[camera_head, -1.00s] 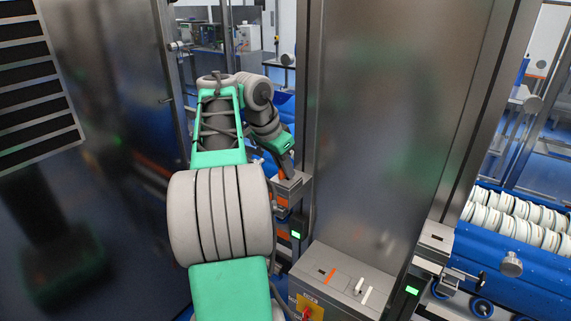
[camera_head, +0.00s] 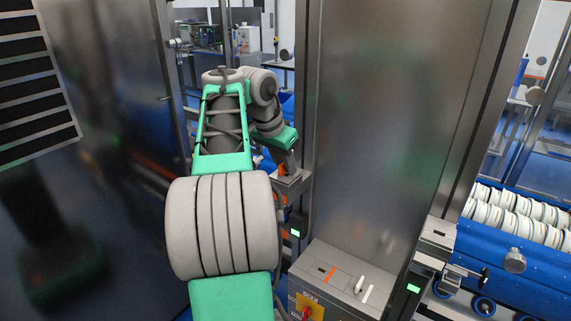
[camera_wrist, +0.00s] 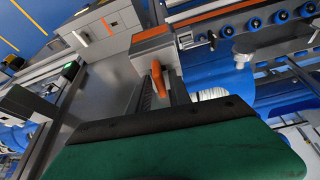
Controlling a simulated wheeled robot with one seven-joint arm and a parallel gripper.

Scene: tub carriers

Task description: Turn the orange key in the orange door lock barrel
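The orange key (camera_wrist: 158,80) stands out from a grey lock housing with an orange stripe (camera_wrist: 151,33) in the wrist view. My gripper (camera_wrist: 160,90) has its two dark fingers on either side of the key, close against it. The fingers appear shut on it; the exact contact is partly hidden. In the head view my gripper (camera_head: 285,167) is at the small grey lock box (camera_head: 291,184) on the steel post, with a bit of orange showing. The keyhole and the key's inner end are hidden.
A steel door panel (camera_head: 385,120) stands just right of the lock box. A grey control box (camera_head: 335,278) with a red-and-yellow switch is below. A second grey lock box (camera_head: 437,235) and a blue conveyor (camera_head: 510,262) with white rings are at right. A dark reflective panel fills the left.

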